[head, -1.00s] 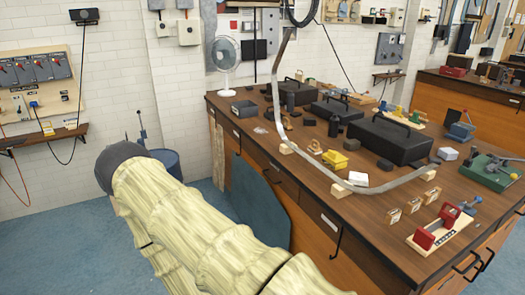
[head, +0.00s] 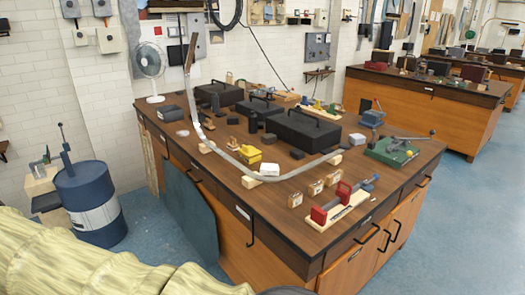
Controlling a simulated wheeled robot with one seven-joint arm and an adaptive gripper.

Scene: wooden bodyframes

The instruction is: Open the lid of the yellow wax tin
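A small yellow box-shaped thing (head: 247,155), which looks like the yellow wax tin, sits on the brown workbench (head: 185,150), left of the middle of its top. It is too small to tell how its lid stands. My arm, in a cream sleeve, crosses the lower left of the head view. My gripper is not in view, so its distance from the tin cannot be told.
A curved grey metal strip (head: 221,150) rises at the bench's left and bends along its front. Large black cases (head: 303,130) stand behind the tin. A red-ended fixture (head: 341,200) is at the front corner. A blue drum (head: 92,200) stands left.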

